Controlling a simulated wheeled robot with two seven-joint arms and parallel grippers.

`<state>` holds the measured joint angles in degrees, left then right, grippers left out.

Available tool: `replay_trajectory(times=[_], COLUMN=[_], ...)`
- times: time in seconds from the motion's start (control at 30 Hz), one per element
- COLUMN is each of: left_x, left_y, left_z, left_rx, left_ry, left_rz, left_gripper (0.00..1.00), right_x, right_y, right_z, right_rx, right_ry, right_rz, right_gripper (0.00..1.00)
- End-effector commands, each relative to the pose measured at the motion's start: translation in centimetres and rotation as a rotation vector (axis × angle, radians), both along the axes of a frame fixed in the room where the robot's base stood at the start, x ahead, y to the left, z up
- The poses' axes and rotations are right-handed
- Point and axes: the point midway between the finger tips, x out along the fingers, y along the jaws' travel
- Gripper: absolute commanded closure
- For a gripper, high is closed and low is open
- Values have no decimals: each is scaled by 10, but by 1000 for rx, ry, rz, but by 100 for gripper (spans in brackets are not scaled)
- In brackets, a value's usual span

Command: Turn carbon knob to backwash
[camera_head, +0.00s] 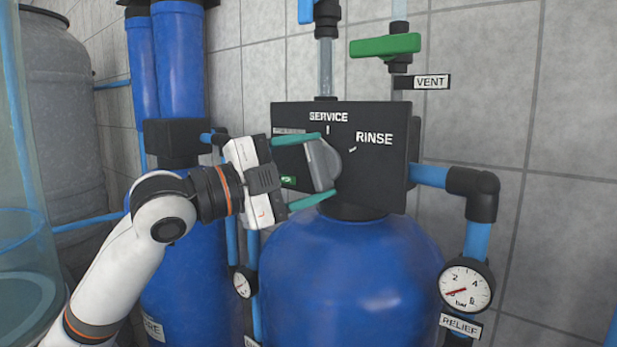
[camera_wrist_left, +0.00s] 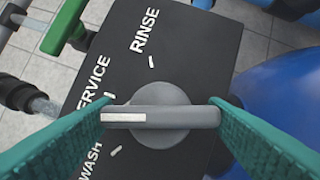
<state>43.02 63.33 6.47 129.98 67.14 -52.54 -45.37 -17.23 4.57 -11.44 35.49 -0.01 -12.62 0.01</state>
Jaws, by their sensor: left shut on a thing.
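The grey carbon knob (camera_head: 322,163) is on the black valve head (camera_head: 385,150) above a blue tank. My left gripper (camera_head: 327,164) reaches in from the left, its two green fingers at the upper and lower ends of the knob's handle. In the left wrist view the knob (camera_wrist_left: 160,117) lies between the fingertips, which touch its handle ends; the gripper is shut on it. The handle's white stripe points left, close to the SERVICE mark and on its WASH side. The first part of the WASH label is hidden by a finger. My right gripper is out of view.
A green-handled vent valve (camera_head: 385,46) is above the valve head. Blue pipe and a pressure gauge (camera_head: 466,287) are on the right. The blue tank (camera_head: 345,275) stands below. Blue filter housings (camera_head: 178,60) stand behind my left arm. A tiled wall is behind.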

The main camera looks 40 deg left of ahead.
Motion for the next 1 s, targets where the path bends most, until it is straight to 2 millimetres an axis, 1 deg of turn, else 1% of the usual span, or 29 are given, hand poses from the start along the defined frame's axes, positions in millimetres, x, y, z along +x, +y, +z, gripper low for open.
replay_trajectory(times=[0.03, 0.2, 0.6, 0.8, 1.0], left_x=[0, 0, 0, 0, 0], left_y=[-1, -2, -3, -4, -4], left_z=[-5, -5, -4, -5, -5], left_rx=[-42, -203, -533, -636, -692], left_ry=[5, 17, 44, 53, 60], left_rz=[-1, -1, -3, -1, 0], left_gripper=[55, 55, 55, 55, 55], right_x=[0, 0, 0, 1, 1], right_y=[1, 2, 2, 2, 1], right_z=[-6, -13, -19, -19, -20], right_rx=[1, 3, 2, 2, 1], right_ry=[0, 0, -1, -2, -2], right_rz=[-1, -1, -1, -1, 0], right_gripper=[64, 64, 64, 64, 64])
